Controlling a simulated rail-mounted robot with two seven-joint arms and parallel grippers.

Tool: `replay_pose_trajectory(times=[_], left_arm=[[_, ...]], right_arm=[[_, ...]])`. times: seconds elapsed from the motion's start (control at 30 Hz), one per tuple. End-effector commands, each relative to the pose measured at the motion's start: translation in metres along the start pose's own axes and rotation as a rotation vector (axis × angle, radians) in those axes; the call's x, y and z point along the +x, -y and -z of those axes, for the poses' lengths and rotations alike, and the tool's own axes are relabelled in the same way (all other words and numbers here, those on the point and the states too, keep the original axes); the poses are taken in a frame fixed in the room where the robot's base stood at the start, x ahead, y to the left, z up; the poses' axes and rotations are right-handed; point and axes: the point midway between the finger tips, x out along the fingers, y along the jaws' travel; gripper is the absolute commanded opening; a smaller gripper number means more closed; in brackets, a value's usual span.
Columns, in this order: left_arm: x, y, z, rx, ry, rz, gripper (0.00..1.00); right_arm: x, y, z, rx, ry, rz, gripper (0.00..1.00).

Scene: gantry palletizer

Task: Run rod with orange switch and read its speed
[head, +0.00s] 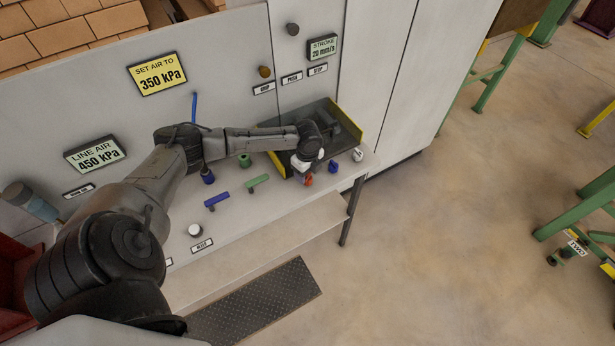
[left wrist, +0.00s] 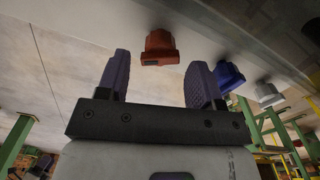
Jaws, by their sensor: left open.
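The orange switch (head: 308,181) is on the bench top near the front edge. In the left wrist view the orange switch (left wrist: 160,47) lies just beyond the fingertips, between their lines, with a gap to both. My left gripper (head: 304,173) is above and beside it in the head view, its fingers mostly hidden; the left wrist view shows the gripper (left wrist: 158,75) open and empty. The STROKE display (head: 322,47) on the wall panel appears to read 20 mm/s in small digits. The rod is not clearly seen. My right gripper is out of view.
A blue switch (head: 333,167) and a white switch (head: 357,155) stand right of the orange one. Blue (head: 216,200) and green (head: 258,181) levers lie left. A yellow-edged tray (head: 353,128) is behind my gripper. Other displays read 350 kPa (head: 158,76) and 450 kPa (head: 94,154).

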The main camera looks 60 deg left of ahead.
Motion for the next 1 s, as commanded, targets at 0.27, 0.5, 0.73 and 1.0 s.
replay_pose_trajectory(times=[0.27,0.5,0.73,1.0], left_arm=[[0.026,0.0,0.0,0.0,0.0,-0.001,0.6],[0.031,0.0,0.0,0.0,0.001,-0.001,0.6],[0.031,0.0,0.0,0.0,0.0,0.0,0.57],[0.031,0.0,0.0,0.0,0.0,0.0,0.31]], right_arm=[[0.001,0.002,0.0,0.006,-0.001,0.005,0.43],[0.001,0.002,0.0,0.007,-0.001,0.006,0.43],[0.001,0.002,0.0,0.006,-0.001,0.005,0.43],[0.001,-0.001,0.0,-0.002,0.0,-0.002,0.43]])
